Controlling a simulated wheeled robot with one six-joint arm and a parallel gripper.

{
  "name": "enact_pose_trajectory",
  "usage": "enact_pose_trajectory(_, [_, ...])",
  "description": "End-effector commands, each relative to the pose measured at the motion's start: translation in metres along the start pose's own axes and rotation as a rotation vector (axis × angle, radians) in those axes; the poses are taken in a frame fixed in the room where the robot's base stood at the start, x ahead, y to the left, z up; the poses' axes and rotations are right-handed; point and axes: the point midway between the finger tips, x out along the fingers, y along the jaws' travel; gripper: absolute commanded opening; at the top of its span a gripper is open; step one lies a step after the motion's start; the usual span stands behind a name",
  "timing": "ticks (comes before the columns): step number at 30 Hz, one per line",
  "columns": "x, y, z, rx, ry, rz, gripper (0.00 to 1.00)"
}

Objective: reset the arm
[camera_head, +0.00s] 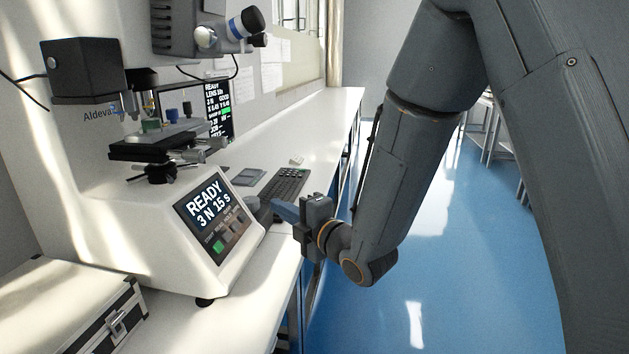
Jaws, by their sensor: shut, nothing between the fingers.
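My gripper (277,207) is at the end of my grey arm, near the front edge of the bench, just right of the hardness tester (160,235). Its fingers point left towards the tester's front panel. They are shut, with nothing seen between them. The tester's screen (208,208) reads READY, 3 N, 15 s. My arm comes down from the upper right and bends at the wrist above the blue floor.
A silver-edged case (65,310) lies at the lower left. A keyboard (283,187) and a monitor (218,105) are behind the tester. The white bench (330,115) runs to the back.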

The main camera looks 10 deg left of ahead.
Motion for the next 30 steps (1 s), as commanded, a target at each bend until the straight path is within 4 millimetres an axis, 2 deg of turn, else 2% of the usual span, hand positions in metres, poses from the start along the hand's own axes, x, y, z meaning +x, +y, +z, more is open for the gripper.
enact_pose_trajectory(5, [-0.033,-0.021,0.056,0.221,-0.186,-0.189,0.00])
enact_pose_trajectory(8, [-0.070,-0.041,0.091,0.415,-0.349,-0.314,0.00])
enact_pose_trajectory(12, [-0.135,-0.066,0.126,0.704,-0.604,-0.450,0.00])
enact_pose_trajectory(14, [-0.167,-0.076,0.134,0.833,-0.720,-0.495,0.00])
enact_pose_trajectory(15, [-0.189,-0.082,0.136,0.919,-0.799,-0.522,0.00])
enact_pose_trajectory(20, [-0.279,-0.098,0.129,1.267,-1.134,-0.595,0.00])
enact_pose_trajectory(21, [-0.301,-0.100,0.123,1.351,-1.219,-0.607,0.00])
enact_pose_trajectory(24, [-0.348,-0.102,0.102,1.539,-1.417,-0.624,0.00])
enact_pose_trajectory(27, [-0.383,-0.101,0.081,1.680,-1.577,-0.633,0.00])
enact_pose_trajectory(30, [-0.404,-0.098,0.064,1.770,-1.686,-0.636,0.00])
